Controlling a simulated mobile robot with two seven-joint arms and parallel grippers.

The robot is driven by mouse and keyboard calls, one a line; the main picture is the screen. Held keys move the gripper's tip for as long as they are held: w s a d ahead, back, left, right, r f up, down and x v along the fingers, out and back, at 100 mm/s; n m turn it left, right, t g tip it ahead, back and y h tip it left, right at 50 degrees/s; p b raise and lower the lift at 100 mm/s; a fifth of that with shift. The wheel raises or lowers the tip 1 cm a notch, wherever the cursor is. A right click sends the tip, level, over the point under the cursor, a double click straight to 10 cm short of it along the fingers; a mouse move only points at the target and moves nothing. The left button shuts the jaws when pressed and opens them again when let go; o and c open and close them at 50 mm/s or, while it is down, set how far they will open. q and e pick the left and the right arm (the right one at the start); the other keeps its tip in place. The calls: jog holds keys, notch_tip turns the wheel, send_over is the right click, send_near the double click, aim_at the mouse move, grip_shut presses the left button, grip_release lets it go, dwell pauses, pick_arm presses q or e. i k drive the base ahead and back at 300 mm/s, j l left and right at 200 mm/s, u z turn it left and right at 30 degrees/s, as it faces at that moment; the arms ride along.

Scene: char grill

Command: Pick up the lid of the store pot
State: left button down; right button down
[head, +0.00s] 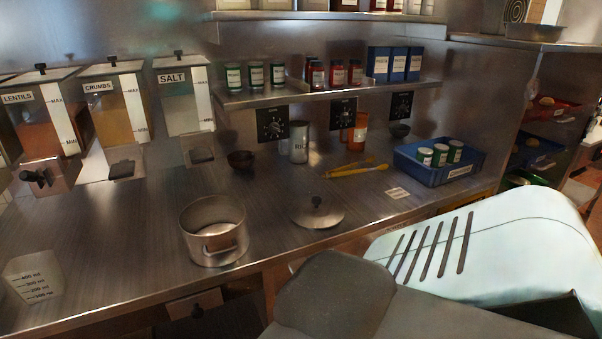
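The pot lid (316,213) is a round, shallow metal disc with a dark knob on top. It lies flat on the steel counter near the front edge. The store pot (214,232) stands to the left of the lid, upright and uncovered, with a handle on its front side. The lid and the pot are apart. Neither of my grippers shows in the head view. A pale slotted arm cover of mine and a dark link fill the lower right, in front of the counter.
A blue crate (435,174) with green-labelled jars is at right. A measuring cup (34,278) is at far left. The counter around the lid is mostly clear.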

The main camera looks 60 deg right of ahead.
aim_at(314, 211)
jog(key=z, duration=1.95)
